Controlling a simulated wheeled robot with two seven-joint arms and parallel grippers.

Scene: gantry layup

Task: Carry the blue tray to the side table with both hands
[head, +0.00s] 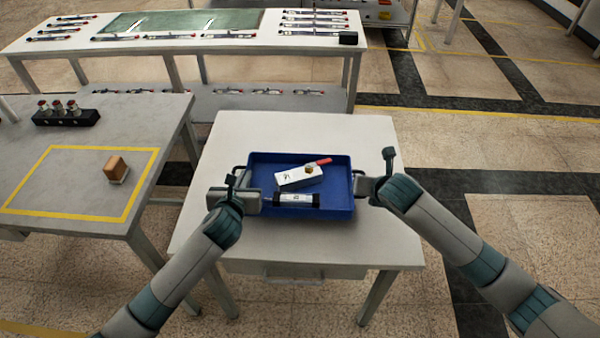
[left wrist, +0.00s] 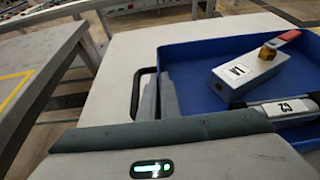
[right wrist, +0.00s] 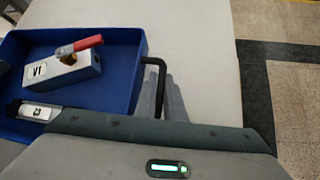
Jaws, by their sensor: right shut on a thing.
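The blue tray (head: 335,207) rests on a white table (head: 370,250), with a dark loop handle at each end. It holds a light grey block marked with letters, with a red-tipped part on top (head: 299,176), and a black-ended cylinder labelled C2 (head: 296,199). My left gripper (head: 240,180) is at the left handle (left wrist: 137,92); in the left wrist view its fingers show between the handle bar and the tray wall, and their closure is unclear. My right gripper (head: 368,184) is shut on the right handle (right wrist: 158,68), with a finger on either side of the bar.
A grey table (head: 60,200) at left has a yellow-taped rectangle, a brown block (head: 117,168) and a black rack (head: 66,117). A long bench (head: 200,45) with several tools stands behind. Open floor lies to the right.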

